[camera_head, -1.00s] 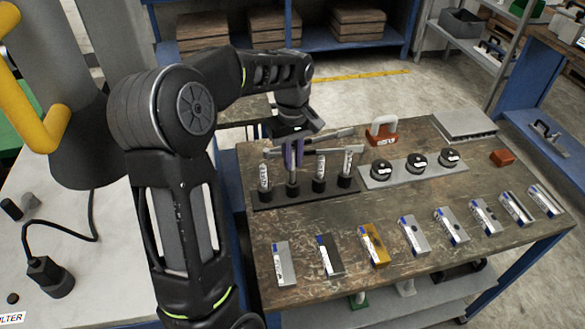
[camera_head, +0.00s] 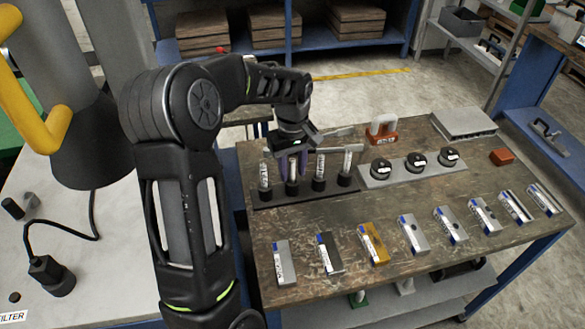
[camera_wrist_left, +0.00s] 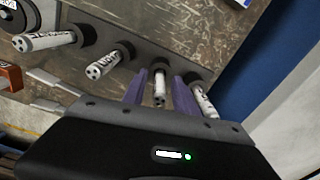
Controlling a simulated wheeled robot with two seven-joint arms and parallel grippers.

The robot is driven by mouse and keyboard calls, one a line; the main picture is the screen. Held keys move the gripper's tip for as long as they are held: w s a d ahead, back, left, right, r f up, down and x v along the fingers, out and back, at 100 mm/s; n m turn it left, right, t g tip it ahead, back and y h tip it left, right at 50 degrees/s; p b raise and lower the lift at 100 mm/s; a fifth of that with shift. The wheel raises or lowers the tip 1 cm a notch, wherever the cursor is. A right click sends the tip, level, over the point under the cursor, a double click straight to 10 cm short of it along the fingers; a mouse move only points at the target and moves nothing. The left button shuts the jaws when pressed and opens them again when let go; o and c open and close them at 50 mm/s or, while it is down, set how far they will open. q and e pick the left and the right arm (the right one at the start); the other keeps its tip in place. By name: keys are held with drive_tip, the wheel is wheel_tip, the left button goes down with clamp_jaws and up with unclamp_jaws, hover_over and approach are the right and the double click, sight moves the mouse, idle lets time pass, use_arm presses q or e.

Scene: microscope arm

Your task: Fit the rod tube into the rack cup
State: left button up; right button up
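The rack (camera_head: 274,201) is a dark base with a row of black cups at the back left of the wooden table. White labelled rod tubes stand in its cups. The second tube from the left (camera_head: 293,169) stands upright with its lower end in its cup (camera_head: 292,188). My left gripper (camera_head: 293,163) is over this tube, its purple fingers on either side. In the left wrist view the tube (camera_wrist_left: 160,84) is between the fingers with a small gap on each side, so the gripper is open. How deep the tube sits cannot be told. My right gripper is out of view.
Neighbouring tubes (camera_head: 264,173) (camera_head: 320,166) stand close on both sides of the fingers. A grey plate with black round knobs (camera_head: 417,161) and a red-handled block (camera_head: 382,131) are to the right. Several labelled blocks (camera_head: 330,254) line the front. The table between is clear.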

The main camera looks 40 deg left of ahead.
use_arm(q)
wheel_tip(320, 180, up, 12)
drive_tip(key=shift+r+b, duration=0.2)
drive_tip(key=shift+b, duration=0.3)
idle(0.3)
drive_tip(key=shift+d+f, duration=0.1)
idle(0.7)
